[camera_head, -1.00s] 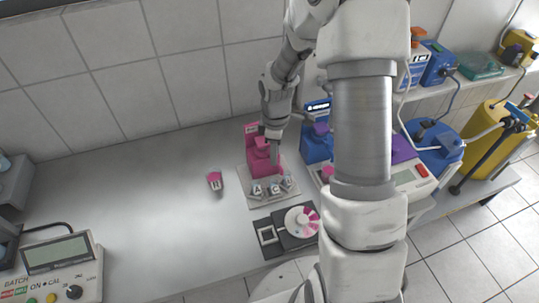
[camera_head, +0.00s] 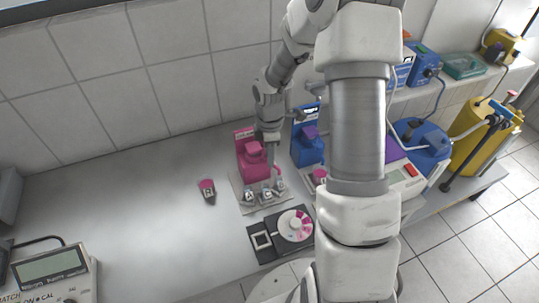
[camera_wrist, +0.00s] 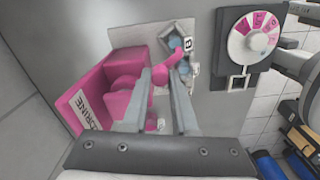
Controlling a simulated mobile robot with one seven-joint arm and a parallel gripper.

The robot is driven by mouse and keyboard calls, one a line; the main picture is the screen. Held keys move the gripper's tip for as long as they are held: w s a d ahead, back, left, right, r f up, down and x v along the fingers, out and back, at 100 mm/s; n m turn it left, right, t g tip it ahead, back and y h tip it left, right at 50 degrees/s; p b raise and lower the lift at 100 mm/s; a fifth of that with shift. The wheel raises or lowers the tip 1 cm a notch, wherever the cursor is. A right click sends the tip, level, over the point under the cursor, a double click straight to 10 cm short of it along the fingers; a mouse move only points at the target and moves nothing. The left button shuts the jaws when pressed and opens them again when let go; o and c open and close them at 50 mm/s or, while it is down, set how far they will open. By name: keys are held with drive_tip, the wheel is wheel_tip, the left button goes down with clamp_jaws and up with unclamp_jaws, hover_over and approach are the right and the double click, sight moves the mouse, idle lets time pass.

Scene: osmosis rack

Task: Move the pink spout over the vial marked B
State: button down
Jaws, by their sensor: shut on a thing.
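The pink dispenser (camera_head: 250,160) stands on the counter at the back of a grey vial plate (camera_head: 236,190). In the wrist view its pink body (camera_wrist: 112,85) lies left of my fingers. My gripper (camera_wrist: 161,76) is shut on the pink spout (camera_wrist: 163,74), whose end points towards a blue-filled vial (camera_wrist: 174,41) beside a label B (camera_wrist: 187,43). I cannot tell whether the spout end is exactly above that vial. In the head view my gripper (camera_head: 272,158) reaches down beside the dispenser. Several small vials (camera_head: 266,192) stand in front. My fingers partly hide the others in the wrist view.
A blue dispenser (camera_head: 308,148) stands close to the right of the pink one. A dial with pink sectors (camera_head: 294,225) lies in front of the plate. A small pink-topped item (camera_head: 207,190) lies to the left.

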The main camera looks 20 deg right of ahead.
drive_tip(key=c, duration=0.7)
unclamp_jaws()
drive_tip(key=shift+r, duration=0.1)
wheel_tip(320, 180, up, 17)
drive_tip(key=shift+r, duration=0.15)
drive_tip(key=s+a+r+m+t, duration=0.4)
drive_tip(key=s+a+r+m, duration=0.3)
drive_tip(key=s+r+m, duration=0.3)
drive_tip(key=s+m, duration=0.2)
drive_tip(key=s, duration=0.1)
drive_tip(key=s+m+t, duration=0.1)
drive_tip(key=s, duration=0.3)
drive_tip(key=s+m, duration=0.2)
drive_tip(key=s, duration=0.1)
drive_tip(key=shift+s+d+f+m+t, duration=0.1)
drive_tip(key=shift+s+d+m+t, duration=0.15)
drive_tip(key=shift+s+m+t, duration=0.05)
